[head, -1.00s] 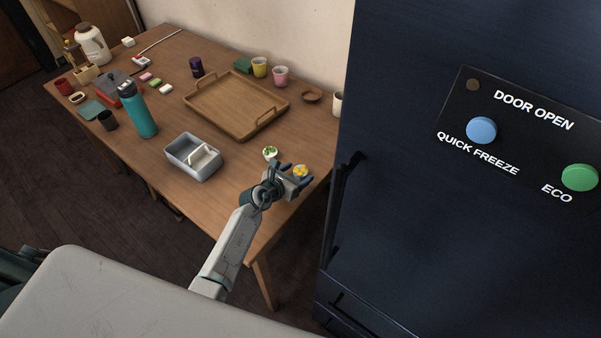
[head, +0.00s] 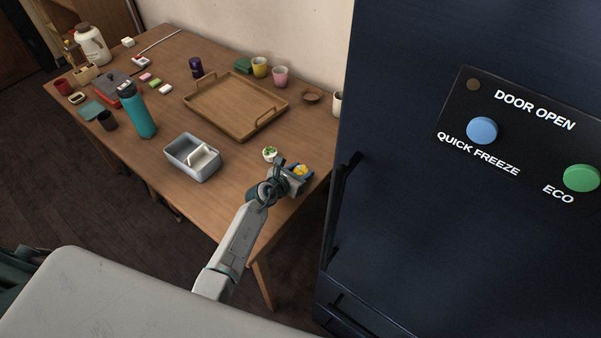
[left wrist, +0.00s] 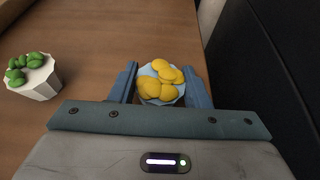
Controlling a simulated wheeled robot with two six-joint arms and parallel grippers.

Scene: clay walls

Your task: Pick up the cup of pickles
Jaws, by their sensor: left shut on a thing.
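A small light-coloured cup filled with flat, rounded yellow pieces (head: 302,169) is near the table's right end, by the dark fridge. It also shows in the left wrist view (left wrist: 161,82), between the two blue fingers. My left gripper (head: 297,176) is shut on this cup, one finger on each side. A white faceted cup with green lumps (head: 270,154) stands apart to the left; it also shows in the left wrist view (left wrist: 37,80). Which cup holds the pickles is not labelled. Whether the held cup touches the table is hidden. My right gripper is out of view.
The dark fridge (head: 450,240) stands close to the right of my left gripper. A grey bin (head: 181,163), a wooden tray (head: 232,98) and a teal bottle (head: 139,112) are farther left. Bare wood (head: 228,190) lies left of my gripper.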

